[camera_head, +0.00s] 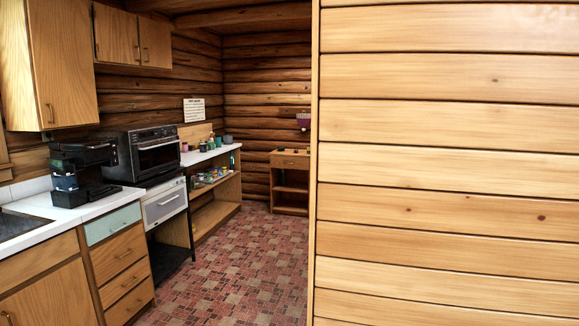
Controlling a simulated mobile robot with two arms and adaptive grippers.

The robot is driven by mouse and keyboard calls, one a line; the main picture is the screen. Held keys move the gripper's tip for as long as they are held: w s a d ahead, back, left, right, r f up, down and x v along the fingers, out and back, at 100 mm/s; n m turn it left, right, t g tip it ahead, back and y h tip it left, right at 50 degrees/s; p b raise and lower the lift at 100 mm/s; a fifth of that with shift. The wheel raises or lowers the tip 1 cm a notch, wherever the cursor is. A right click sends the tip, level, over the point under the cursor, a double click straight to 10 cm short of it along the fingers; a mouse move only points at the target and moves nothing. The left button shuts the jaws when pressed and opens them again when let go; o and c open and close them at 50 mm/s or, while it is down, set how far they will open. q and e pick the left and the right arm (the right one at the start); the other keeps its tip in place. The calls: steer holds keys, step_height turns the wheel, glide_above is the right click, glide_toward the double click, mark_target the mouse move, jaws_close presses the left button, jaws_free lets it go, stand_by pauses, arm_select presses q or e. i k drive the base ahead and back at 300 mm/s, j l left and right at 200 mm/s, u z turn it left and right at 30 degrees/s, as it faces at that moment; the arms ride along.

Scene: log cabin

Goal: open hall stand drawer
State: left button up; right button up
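A small wooden stand (290,188), which looks like the hall stand, stands against the far log wall, just left of the plank wall's edge. Its single drawer (289,161) is at the top, with a small dark handle, and looks shut. Open shelves lie below the drawer. The stand's right side is partly cut off by the plank wall. Neither of my grippers is in view.
A light plank wall (445,165) fills the right half, close to me. A kitchen counter (75,215) with an oven (150,150), a coffee machine (80,172) and open shelves (215,200) runs along the left. The tiled floor (240,260) between them is clear.

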mark_target(276, 161)
steer(key=j+u, duration=0.15)
steer(key=u, duration=0.25)
steer(key=j+u, duration=0.2)
steer(key=u, duration=0.25)
steer(key=i+j, duration=0.2)
steer(key=i+j+z, duration=0.15)
steer(key=j, duration=0.25)
steer(key=i+j, duration=0.2)
steer(key=j, duration=0.15)
steer(key=i+j+z, duration=0.15)
steer(key=j, duration=0.15)
steer(key=i+z, duration=0.2)
steer(key=i, duration=0.15)
steer(key=i+j+z, duration=0.2)
steer(key=i, duration=0.2)
steer(key=i+j+z, duration=0.2)
steer(key=i, duration=0.15)
steer(key=i+j+z, duration=0.1)
steer(key=i+z, duration=0.15)
steer(key=i, duration=1.85)
steer(key=i+z, duration=0.25)
steer(key=i, duration=2.35)
